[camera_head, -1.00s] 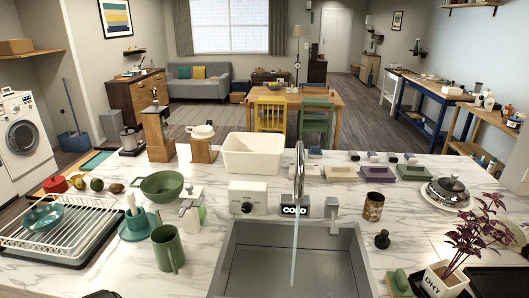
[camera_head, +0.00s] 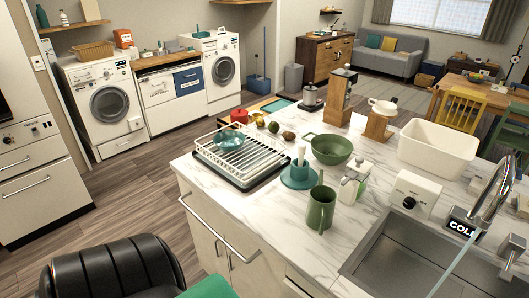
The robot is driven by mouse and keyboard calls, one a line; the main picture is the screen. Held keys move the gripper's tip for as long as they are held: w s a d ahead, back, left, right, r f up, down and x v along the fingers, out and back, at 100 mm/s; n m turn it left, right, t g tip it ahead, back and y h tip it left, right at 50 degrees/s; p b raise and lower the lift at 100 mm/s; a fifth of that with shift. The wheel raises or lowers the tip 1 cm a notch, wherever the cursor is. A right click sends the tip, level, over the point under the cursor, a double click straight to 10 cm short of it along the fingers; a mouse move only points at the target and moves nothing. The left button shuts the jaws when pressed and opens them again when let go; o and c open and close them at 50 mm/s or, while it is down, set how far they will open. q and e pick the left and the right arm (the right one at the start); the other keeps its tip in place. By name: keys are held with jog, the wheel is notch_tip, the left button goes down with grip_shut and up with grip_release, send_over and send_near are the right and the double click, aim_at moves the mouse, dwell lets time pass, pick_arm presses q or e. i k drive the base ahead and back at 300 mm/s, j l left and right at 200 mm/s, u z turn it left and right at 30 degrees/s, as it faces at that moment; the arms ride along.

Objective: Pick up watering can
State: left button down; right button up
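No watering can is clearly recognisable. A green pitcher-like vessel (camera_head: 321,207) with a side handle stands upright on the marble counter (camera_head: 267,212), left of the sink. I cannot tell whether it is the watering can. Neither of my grippers is recognisable in view.
A dish rack (camera_head: 240,155), teal stand (camera_head: 299,175), green colander (camera_head: 331,149), soap bottle (camera_head: 350,190) and white basin (camera_head: 437,150) crowd the counter. The sink (camera_head: 410,255) is at right, its tap (camera_head: 492,190) running. A black ribbed shape (camera_head: 110,268) is at bottom left. Floor is open at left.

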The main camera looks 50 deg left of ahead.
aim_at(320, 209)
jog(key=u, duration=1.1)
jog(key=z, duration=1.35)
jog(key=u, duration=1.35)
jog(key=k+l, duration=0.15)
jog(key=l, duration=0.25)
jog(key=k+l, duration=0.1)
jog(key=l, duration=0.25)
jog(key=k+l+z, duration=0.1)
jog(key=l, duration=0.3)
jog(key=k+l, duration=0.15)
jog(key=l, duration=0.2)
jog(key=k+l, duration=0.15)
jog(key=l, duration=0.25)
